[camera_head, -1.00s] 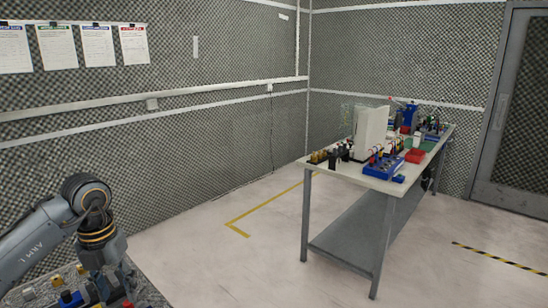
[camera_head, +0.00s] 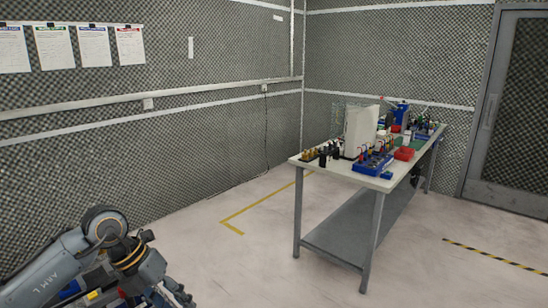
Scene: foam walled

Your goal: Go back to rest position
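My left arm comes in at the lower left of the head view, bent at a dark round joint with yellow-orange rings. My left gripper (camera_head: 172,294) is at the bottom edge, partly cut off, and I cannot tell whether it is open or shut. It is above or in front of a surface with small coloured parts (camera_head: 92,294), largely hidden by the arm. My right gripper is out of view.
A workbench (camera_head: 340,172) with a lower shelf stands to the right. Open floor (camera_head: 240,275) lies between. Papers (camera_head: 93,46) hang on the foam wall; a door (camera_head: 512,110) is far right.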

